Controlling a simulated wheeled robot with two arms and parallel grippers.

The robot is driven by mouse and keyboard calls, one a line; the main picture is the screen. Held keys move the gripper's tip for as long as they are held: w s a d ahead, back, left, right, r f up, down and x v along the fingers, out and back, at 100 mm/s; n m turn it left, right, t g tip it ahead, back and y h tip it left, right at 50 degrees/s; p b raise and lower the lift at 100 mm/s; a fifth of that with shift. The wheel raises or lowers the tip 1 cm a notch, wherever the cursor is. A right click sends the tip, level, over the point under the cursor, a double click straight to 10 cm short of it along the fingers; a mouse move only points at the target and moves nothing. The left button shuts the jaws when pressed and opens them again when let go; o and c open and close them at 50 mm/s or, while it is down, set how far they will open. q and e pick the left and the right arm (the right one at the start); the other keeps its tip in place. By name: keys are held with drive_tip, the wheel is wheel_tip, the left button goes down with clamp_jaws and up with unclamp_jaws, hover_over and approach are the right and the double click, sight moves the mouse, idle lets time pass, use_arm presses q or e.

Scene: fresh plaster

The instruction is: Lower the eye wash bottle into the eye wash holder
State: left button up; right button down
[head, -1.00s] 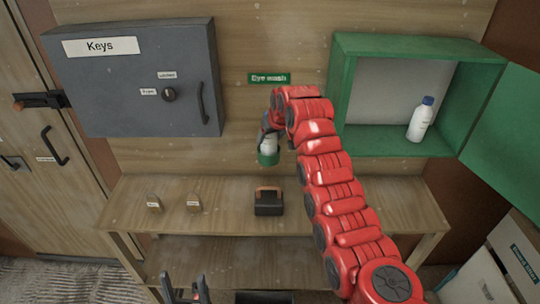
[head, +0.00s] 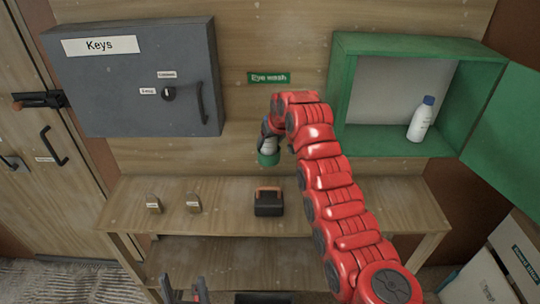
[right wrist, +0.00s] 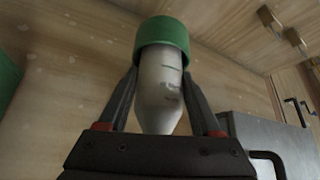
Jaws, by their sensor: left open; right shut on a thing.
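The white eye wash bottle (head: 270,146) is held by my right gripper (head: 268,130) below the "Eye wash" sign (head: 269,78). In the right wrist view the gripper (right wrist: 160,105) is shut on the bottle (right wrist: 158,85), with one finger on each side. The green cup-shaped eye wash holder (head: 268,159) is at the bottle's lower end. In the right wrist view its rim (right wrist: 162,38) goes around that end; how deep the bottle sits is hidden. My left gripper (head: 184,288) is open and empty at the bottom edge of the head view.
A grey key cabinet (head: 140,110) hangs at left. An open green cabinet (head: 400,43) at right holds another white bottle with a blue cap (head: 420,120). The bench (head: 235,218) below carries two padlocks (head: 153,204) and a black box with an orange handle (head: 268,205).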

drive_tip(key=shift+f, duration=0.15)
unclamp_jaws()
idle(0.4)
